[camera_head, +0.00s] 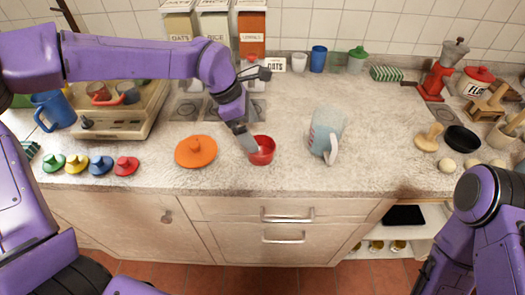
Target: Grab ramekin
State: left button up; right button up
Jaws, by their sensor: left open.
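A small red ramekin (263,151) stands upright on the speckled counter, near the middle. My left gripper (249,147) points down at its left rim, with the fingertips overlapping the rim in the picture. The gripper is open. I cannot tell whether a finger touches the ramekin or reaches inside it. My right arm (486,215) is at the lower right, and its gripper is not clearly seen.
An orange lid (196,151) lies just left of the ramekin. Several small coloured lids (101,165) line the left front. Canisters (214,25) stand at the back. The counter front (300,180) is clear.

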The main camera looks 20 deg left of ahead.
aim_at(261, 146)
pick_arm(q)
jog(key=p+x, duration=0.1)
jog(key=x, duration=0.6)
jog(key=shift+s+f+p, duration=0.1)
jog(key=shift+s+p, duration=0.05)
jog(key=shift+p, duration=0.15)
jog(key=shift+s, duration=0.1)
jog(key=c, duration=0.9)
jog(key=shift+o, duration=0.2)
